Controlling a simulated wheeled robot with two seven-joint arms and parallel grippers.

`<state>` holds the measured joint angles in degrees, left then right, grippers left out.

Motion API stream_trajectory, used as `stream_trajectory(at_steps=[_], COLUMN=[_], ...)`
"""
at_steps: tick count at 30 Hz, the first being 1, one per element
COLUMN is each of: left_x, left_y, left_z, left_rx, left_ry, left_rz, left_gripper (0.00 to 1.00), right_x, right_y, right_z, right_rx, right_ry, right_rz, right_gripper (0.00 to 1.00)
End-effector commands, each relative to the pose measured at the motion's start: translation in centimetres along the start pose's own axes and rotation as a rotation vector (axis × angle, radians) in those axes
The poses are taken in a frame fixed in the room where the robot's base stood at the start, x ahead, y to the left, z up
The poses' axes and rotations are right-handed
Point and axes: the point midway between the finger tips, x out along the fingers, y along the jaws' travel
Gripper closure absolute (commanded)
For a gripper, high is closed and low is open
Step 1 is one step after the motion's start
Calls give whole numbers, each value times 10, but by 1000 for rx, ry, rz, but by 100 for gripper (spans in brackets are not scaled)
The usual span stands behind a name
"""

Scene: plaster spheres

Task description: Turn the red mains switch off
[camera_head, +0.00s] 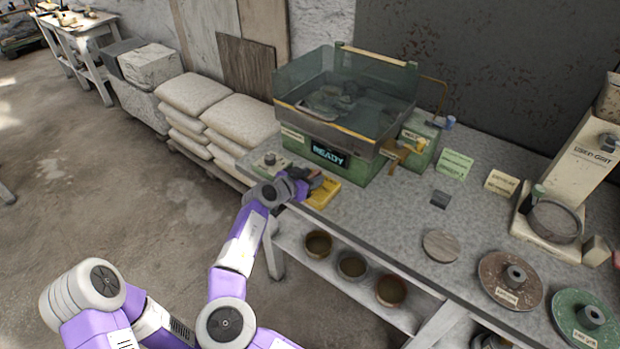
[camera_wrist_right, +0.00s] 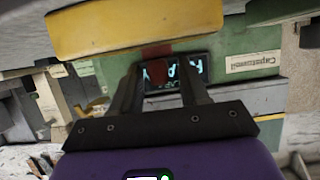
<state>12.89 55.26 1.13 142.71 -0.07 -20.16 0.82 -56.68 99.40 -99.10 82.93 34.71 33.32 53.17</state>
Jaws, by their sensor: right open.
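The yellow switch box (camera_head: 325,196) sits at the front left edge of the workbench, below the green machine. My right gripper (camera_head: 308,181) is at this box and partly hides it. In the right wrist view the yellow box (camera_wrist_right: 135,28) spans the top, and the red switch (camera_wrist_right: 157,66) shows beyond and between the two dark fingers of my open gripper (camera_wrist_right: 162,80). I cannot tell whether the fingers touch the switch, or which way it is set. My left gripper is not in view.
The green machine with a glass tank (camera_head: 345,95) and a lit READY display (camera_head: 328,154) stands just behind the box. A grey control with a knob (camera_head: 270,160) is to its left. A round disc (camera_head: 441,245) and labelled wheels (camera_head: 511,279) lie on the right.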

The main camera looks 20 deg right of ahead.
Motion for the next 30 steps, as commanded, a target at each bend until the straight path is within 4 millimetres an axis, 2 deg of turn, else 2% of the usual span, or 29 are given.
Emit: stream_trajectory(at_steps=[6,12,15,23,30], left_x=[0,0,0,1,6], left_y=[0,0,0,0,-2], left_z=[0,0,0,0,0], left_rx=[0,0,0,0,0], left_ry=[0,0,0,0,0], left_rz=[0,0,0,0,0], left_gripper=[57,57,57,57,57], right_x=[0,0,0,0,0], right_y=[0,0,0,1,4], right_z=[0,0,0,0,0], right_rx=[0,0,0,-8,-44], right_ry=[0,0,0,-1,-5], right_rz=[0,0,0,-26,-124], right_gripper=[55,86,98,100,100])
